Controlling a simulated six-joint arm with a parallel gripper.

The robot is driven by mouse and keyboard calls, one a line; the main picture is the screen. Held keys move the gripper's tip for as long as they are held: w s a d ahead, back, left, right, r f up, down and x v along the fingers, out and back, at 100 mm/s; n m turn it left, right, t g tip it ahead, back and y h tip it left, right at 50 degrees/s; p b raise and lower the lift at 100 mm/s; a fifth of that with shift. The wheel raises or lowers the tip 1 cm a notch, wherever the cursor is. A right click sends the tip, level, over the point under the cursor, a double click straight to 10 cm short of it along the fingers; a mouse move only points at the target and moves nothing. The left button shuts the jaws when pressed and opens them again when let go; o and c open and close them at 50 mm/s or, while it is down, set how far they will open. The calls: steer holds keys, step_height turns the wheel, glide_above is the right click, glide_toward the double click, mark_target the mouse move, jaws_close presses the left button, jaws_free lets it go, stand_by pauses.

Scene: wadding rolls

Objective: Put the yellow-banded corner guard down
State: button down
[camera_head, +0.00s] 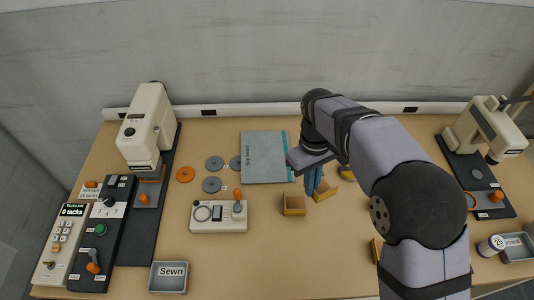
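Several tan corner guards with yellow edges show right of the table's middle. One corner guard (293,206) sits open side up below my gripper. A second corner guard (325,192) is right against the blue fingers in this view. I cannot tell whether it is held or rests on the table. A third corner guard (346,174) is partly hidden behind my arm, and another (376,250) is at the arm's lower left edge. My gripper (314,188) points down with its fingers low over the table. The gap between the fingertips is not clear.
A grey slip board (262,158) lies left of my gripper. Grey discs (213,163) and an orange disc (185,174) lie further left. A white control box (219,216), a "Sewn" tray (169,278) and a cream machine (148,125) stand left. Another machine (486,130) stands right.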

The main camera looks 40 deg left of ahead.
steer(key=w+a+n+p, duration=0.1)
steer(key=w+a+n, duration=0.2)
steer(key=a+n, duration=0.4)
steer(key=n+t+y+p, duration=0.1)
steer(key=n+t+p, duration=0.1)
steer(key=n, duration=1.3)
glide_above(283, 174)
steer(key=shift+s+r, duration=0.25)
steer(key=shift+r, duration=0.05)
steer(key=shift+f+b, duration=0.95)
steer(key=shift+f, duration=4)
steer(key=shift+f, duration=0.15)
steer(key=shift+f+b, duration=0.35)
steer(key=shift+b, duration=0.1)
